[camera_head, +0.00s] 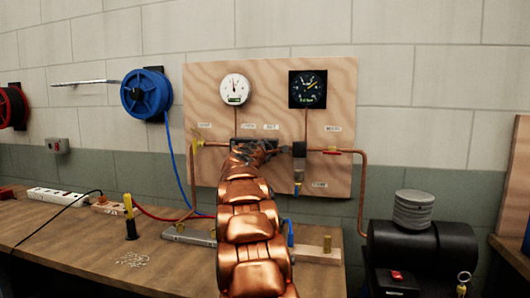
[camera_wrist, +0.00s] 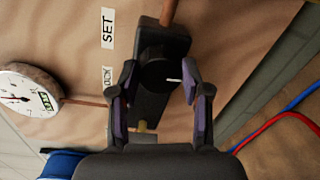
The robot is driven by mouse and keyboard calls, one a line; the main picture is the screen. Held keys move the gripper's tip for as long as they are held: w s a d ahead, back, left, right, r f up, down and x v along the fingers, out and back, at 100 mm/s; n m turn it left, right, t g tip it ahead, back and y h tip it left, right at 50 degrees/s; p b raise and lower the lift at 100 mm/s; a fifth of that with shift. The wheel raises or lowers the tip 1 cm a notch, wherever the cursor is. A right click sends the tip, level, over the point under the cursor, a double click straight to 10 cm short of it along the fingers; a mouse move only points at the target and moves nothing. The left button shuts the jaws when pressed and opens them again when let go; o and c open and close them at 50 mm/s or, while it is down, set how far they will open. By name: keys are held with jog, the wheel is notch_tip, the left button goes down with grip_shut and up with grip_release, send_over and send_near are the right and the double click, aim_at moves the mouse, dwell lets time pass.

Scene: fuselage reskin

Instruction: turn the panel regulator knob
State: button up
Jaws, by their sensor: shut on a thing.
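The regulator knob (camera_wrist: 157,70) is round and black, with a short white mark (camera_wrist: 174,80). It sits on a dark regulator block (camera_wrist: 150,112) fixed to the wooden panel (camera_head: 210,95). My gripper (camera_wrist: 160,84) has one finger on each side of the knob in the wrist view and is shut on it. In the head view my gripper (camera_head: 256,150) is at the panel, below the white round gauge (camera_head: 234,89). My copper-coloured arm hides part of the block and the knob there.
A black gauge (camera_head: 307,89) is at the panel's upper right. Copper pipes (camera_head: 362,190) run along the panel. A blue hose reel (camera_head: 147,94) hangs left. The bench (camera_head: 60,240) carries a power strip (camera_head: 57,199). A black compressor (camera_head: 420,250) stands right.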

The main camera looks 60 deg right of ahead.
jog(key=shift+f, duration=0.1)
jog(key=o, duration=1.2)
jog(key=shift+c, duration=0.2)
jog(key=shift+a, duration=0.1)
jog(key=v, duration=1.1)
jog(key=shift+s+a, duration=0.15)
jog(key=shift+a, duration=0.25)
